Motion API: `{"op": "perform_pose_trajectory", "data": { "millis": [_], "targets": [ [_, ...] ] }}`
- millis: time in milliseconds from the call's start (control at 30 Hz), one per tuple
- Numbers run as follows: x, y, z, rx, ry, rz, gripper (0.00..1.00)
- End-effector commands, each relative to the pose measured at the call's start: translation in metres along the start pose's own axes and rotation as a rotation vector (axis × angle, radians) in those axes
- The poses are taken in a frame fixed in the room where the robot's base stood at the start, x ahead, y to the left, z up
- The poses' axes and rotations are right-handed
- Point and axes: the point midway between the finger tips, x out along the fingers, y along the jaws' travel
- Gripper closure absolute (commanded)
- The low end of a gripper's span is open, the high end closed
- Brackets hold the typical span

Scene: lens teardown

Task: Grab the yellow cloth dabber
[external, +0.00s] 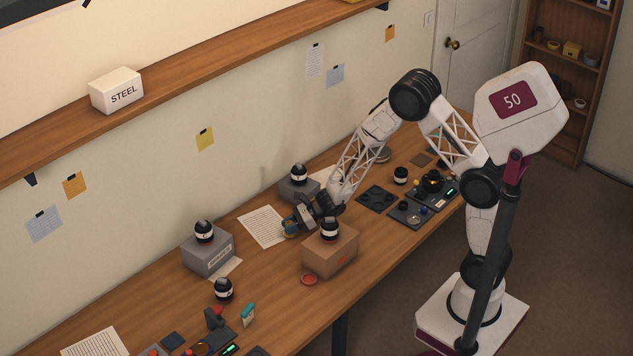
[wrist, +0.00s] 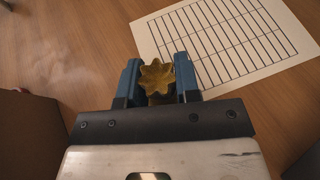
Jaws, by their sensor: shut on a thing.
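The yellow cloth dabber (wrist: 157,76) shows in the wrist view as a dull yellow, star-edged head between two blue fingers. My gripper (wrist: 158,80) is shut on it. The lower part of the dabber is hidden by the gripper body. In the external view my gripper (external: 290,226) is low over the table, beside a printed sheet and behind a cardboard box. A small yellowish patch shows at its fingertips there. I cannot tell whether the dabber touches the table.
The cardboard box (external: 330,252) with a black-and-white lens on top stands close by my gripper. A printed sheet (external: 262,227) lies flat beside it. Grey boxes (external: 208,252) bearing lenses stand along the wall side. Dark trays (external: 377,198) lie farther right. A red disc (external: 309,280) lies near the front edge.

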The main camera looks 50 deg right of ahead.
Motion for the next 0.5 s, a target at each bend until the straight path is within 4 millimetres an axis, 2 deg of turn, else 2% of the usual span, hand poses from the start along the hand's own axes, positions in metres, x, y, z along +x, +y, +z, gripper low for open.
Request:
{"op": "perform_pose_trajectory", "data": {
  "millis": [267, 500],
  "targets": [
    [-0.006, 0.0, 0.015, -0.002, 0.0, 0.0, 0.92],
    [-0.018, 0.0, 0.043, -0.003, -0.001, 0.0, 0.92]
  ]
}}
